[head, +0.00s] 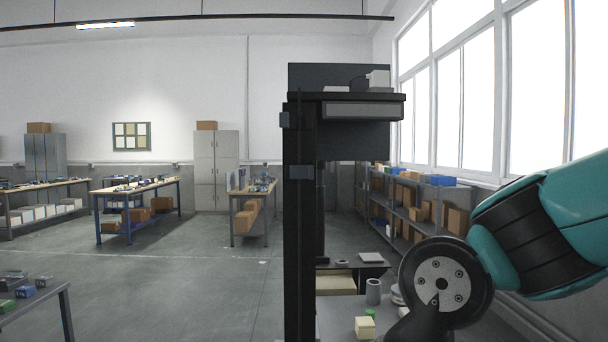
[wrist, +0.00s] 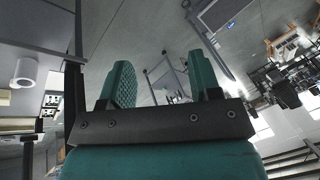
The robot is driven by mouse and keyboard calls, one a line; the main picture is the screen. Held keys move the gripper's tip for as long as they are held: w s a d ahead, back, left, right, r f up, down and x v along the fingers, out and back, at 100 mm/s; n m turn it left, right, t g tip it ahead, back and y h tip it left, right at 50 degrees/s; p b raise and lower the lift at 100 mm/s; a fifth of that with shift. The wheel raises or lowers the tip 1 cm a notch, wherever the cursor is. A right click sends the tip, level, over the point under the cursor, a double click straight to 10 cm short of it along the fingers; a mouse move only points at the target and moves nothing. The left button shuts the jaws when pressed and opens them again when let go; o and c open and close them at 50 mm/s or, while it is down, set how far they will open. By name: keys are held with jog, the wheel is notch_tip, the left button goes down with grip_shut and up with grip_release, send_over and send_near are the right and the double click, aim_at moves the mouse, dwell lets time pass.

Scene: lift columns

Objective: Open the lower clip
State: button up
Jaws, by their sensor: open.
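A dark upright column (head: 301,240) stands in the middle of the head view. A small dark block (head: 301,172) sits on its front, and another small block (head: 285,120) juts from its left side higher up. I cannot tell which, if either, is the lower clip, or whether it is closed. My gripper (wrist: 160,75) shows in the wrist view with its two teal fingers apart and nothing between them. No clip can be made out near the fingers. In the head view my teal arm is at the lower right, and the gripper is out of sight.
A dark top (head: 345,97) on the column carries a small light box (head: 378,80). Below right are a grey cylinder (head: 374,291) and a cream block (head: 365,327). A storage rack (head: 420,205) stands along the right wall.

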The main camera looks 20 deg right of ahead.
jog(key=w+r+n+t+p, duration=0.3)
jog(key=w+r+t, duration=0.2)
jog(key=w, duration=0.4)
jog(key=n+t+h+p, duration=0.35)
jog(key=n+t, duration=0.55)
jog(key=t, duration=0.4)
send_near(312, 173)
jog(key=shift+y, duration=0.25)
jog(key=w+p, duration=0.8)
jog(key=shift+w+a+r, duration=0.15)
jog(key=shift+w+r, duration=0.05)
jog(key=shift+w, duration=0.1)
jog(key=shift+w+f, duration=0.15)
jog(key=shift+w, duration=0.4)
jog(key=c, duration=0.9)
